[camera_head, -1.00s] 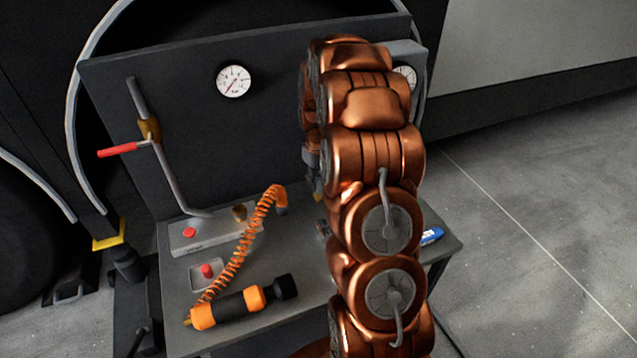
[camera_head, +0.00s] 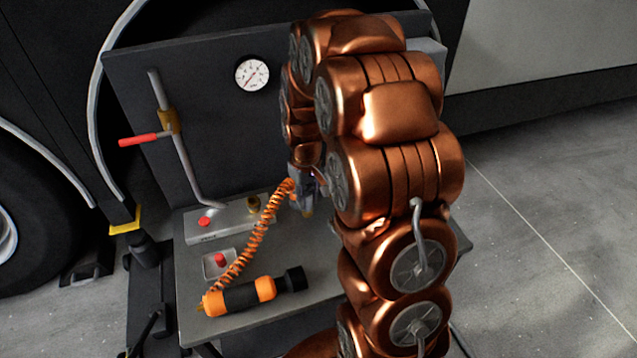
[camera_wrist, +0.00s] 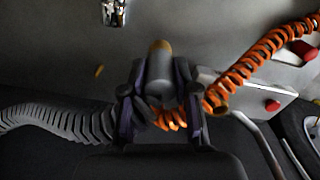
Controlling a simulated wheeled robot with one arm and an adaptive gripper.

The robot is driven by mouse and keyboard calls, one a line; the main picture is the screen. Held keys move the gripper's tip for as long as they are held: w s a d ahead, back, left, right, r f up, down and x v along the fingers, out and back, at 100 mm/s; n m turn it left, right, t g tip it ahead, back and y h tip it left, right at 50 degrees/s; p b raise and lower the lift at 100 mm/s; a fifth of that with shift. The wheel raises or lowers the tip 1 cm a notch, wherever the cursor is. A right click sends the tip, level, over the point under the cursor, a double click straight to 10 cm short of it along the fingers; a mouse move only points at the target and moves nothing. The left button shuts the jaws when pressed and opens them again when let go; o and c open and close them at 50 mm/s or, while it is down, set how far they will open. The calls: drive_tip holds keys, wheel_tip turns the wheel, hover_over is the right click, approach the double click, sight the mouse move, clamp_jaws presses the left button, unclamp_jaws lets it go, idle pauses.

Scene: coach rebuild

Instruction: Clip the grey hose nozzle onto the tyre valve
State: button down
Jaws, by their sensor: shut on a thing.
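The grey hose nozzle (camera_wrist: 160,72) is a short grey cylinder with a brass-coloured tip. It sits between the two fingers of my gripper (camera_wrist: 160,95) in the wrist view, and the gripper is shut on it. The orange coiled hose (camera_head: 262,226) runs from the bench up to my gripper in the head view (camera_head: 303,188), where my arm partly hides the nozzle. A brass fitting (camera_head: 253,204) stands on the grey block, left of and below my gripper. A tyre (camera_head: 35,220) is at the far left. I cannot tell which part is the tyre valve.
The bench (camera_head: 330,285) holds an orange and black cylinder (camera_head: 240,296), a red button (camera_head: 221,259) and the grey block (camera_head: 225,228). My arm covers the bench's right side.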

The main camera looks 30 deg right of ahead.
drive_tip(key=shift+s+a+r+p, duration=0.25)
drive_tip(key=shift+a+r, duration=0.2)
drive_tip(key=shift+r, duration=0.4)
drive_tip(key=shift+s+a+r+p, duration=0.15)
drive_tip(key=shift+a+r+p, duration=0.25)
drive_tip(key=shift+r, duration=0.4)
drive_tip(key=shift+s+a+r+p, duration=0.25)
drive_tip(key=shift+a+r, duration=0.2)
drive_tip(key=shift+r, duration=0.4)
drive_tip(key=shift+w, duration=0.1)
